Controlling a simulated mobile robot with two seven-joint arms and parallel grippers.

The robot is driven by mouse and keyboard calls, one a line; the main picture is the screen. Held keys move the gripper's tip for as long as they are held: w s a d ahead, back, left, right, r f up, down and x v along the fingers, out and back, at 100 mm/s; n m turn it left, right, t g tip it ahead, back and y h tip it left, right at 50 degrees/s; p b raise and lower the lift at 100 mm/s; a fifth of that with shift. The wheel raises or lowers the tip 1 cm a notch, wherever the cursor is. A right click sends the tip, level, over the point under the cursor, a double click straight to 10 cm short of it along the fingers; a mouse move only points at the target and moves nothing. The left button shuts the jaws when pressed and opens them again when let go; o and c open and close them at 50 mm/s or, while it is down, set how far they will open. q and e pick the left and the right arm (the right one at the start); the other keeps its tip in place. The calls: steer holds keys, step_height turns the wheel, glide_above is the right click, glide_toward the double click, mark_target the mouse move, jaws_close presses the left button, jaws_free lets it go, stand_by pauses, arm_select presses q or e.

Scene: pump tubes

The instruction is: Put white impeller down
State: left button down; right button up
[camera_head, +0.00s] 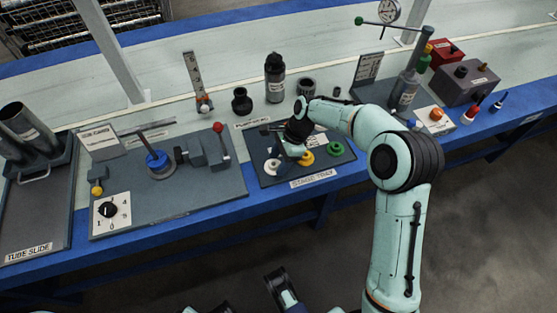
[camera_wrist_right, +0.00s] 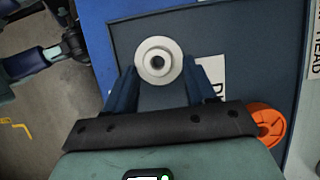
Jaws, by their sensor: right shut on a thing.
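The white impeller (camera_head: 272,166) is over the left part of the dark stage tray (camera_head: 267,180) in the head view. In the right wrist view the white impeller (camera_wrist_right: 141,62) sits between the fingertips of my right gripper (camera_wrist_right: 160,78), its round face and dark centre hole toward the camera. My right gripper (camera_head: 277,159) is shut on it, low over the tray. I cannot tell whether the impeller touches the tray. My left gripper (camera_head: 283,290) seems to show at the bottom edge; its fingers are unclear.
A yellow impeller (camera_head: 306,158) and a green one (camera_head: 335,148) sit on the tray to the right.

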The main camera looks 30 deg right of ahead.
mark_target(277, 162)
steer(key=shift+f, duration=0.1)
steer(key=o, duration=1.3)
steer(key=p+v, duration=0.1)
steer(key=v, duration=0.2)
steer(key=shift+r, duration=0.3)
arm_select(q)
steer(key=shift+g+h, duration=0.4)
steer(key=shift+g, duration=0.1)
steer(key=s+d+r+p, duration=0.1)
steer(key=r, duration=0.1)
steer(key=s+d+r+p, duration=0.1)
steer(key=s+r, duration=0.1)
steer(key=shift+s+d, duration=0.2)
steer(key=shift+s, duration=0.05)
arm_select(e)
steer(key=v, duration=0.8)
steer(key=shift+s+d+r, duration=0.1)
steer(key=shift+d+r, duration=0.1)
steer(key=shift+r, duration=0.15)
